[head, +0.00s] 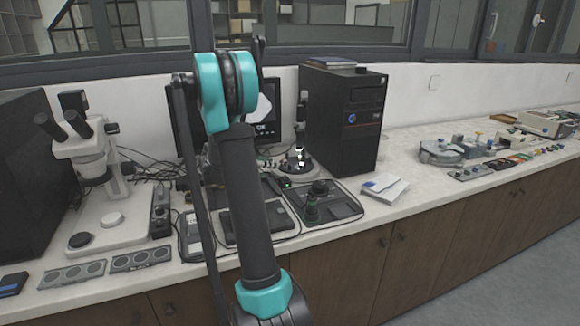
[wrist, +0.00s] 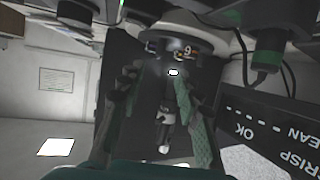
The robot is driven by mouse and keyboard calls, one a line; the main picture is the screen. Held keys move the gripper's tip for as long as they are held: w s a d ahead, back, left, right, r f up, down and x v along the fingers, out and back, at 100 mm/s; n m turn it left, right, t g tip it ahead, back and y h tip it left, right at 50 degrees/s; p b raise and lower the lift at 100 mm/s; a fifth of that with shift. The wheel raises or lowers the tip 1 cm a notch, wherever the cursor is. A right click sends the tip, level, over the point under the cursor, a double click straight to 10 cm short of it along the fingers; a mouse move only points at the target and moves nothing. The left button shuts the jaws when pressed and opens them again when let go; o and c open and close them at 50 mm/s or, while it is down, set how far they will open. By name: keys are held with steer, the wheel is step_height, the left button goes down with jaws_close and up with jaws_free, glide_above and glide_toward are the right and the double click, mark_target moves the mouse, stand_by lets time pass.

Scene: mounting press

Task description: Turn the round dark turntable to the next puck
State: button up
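A dark round-based device (head: 298,166) with an upright post stands on the bench in front of the monitor in the head view; its base appears to be the turntable, though the pucks are too small to make out. In the wrist view a round part (wrist: 172,32) with small coloured marks and a number shows at the top, just beyond the fingertips. My gripper (wrist: 162,76) is open, its two teal-patterned fingers apart. A small dark thing with a pale end (wrist: 165,125) shows between them, with no visible contact. In the head view my arm hides the gripper.
A black computer tower (head: 342,118) stands right of the device, and a monitor (head: 266,130) behind it. A microscope (head: 88,165) is at the left.

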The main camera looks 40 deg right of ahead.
mark_target(290, 165)
steer(key=x, duration=1.1)
steer(key=shift+f, duration=0.1)
jaws_close()
